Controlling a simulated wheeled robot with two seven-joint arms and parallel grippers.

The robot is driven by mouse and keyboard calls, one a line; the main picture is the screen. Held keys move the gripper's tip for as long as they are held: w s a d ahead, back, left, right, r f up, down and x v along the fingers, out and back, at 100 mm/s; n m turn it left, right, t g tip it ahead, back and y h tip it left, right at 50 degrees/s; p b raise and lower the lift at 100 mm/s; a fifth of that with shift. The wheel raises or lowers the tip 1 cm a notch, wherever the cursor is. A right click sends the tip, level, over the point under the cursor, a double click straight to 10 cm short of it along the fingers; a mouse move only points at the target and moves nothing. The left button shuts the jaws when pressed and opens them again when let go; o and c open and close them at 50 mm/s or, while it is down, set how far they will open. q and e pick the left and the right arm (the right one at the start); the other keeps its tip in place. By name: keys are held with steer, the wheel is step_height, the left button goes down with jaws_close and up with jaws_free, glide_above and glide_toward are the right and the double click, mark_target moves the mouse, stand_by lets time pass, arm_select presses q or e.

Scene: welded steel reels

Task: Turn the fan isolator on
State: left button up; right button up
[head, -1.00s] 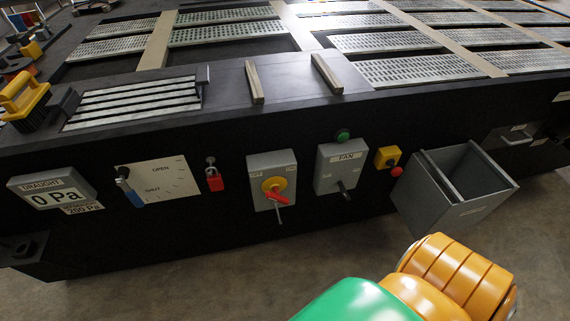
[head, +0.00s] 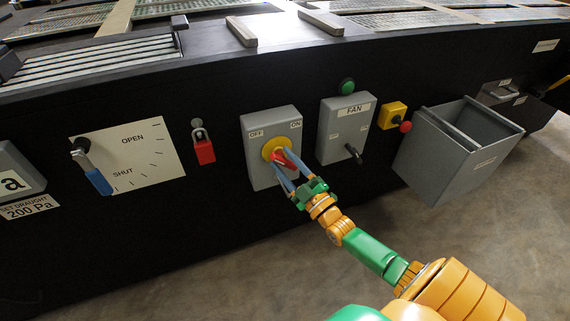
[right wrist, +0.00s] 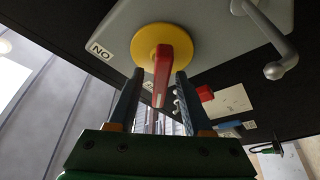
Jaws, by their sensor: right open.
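The fan isolator is a grey box (head: 258,123) with OFF marked at its upper left and ON at its upper right. A yellow disc (head: 268,146) on its front carries a red handle, partly hidden by my fingers in the head view. My right gripper (head: 284,160) is open at the handle. In the right wrist view the red handle (right wrist: 162,75) lies between the two spread fingers (right wrist: 160,85), with visible gaps beside it, below the yellow disc (right wrist: 150,40). The handle points away from both labels. My left gripper is out of view.
Right of the isolator is a grey FAN box (head: 345,125) with a dark lever and a green button (head: 347,86) above. A yellow box with a red button (head: 405,127) and a grey bin (head: 460,150) stand farther right. A red padlock (head: 204,152) hangs left.

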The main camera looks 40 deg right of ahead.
jaws_close()
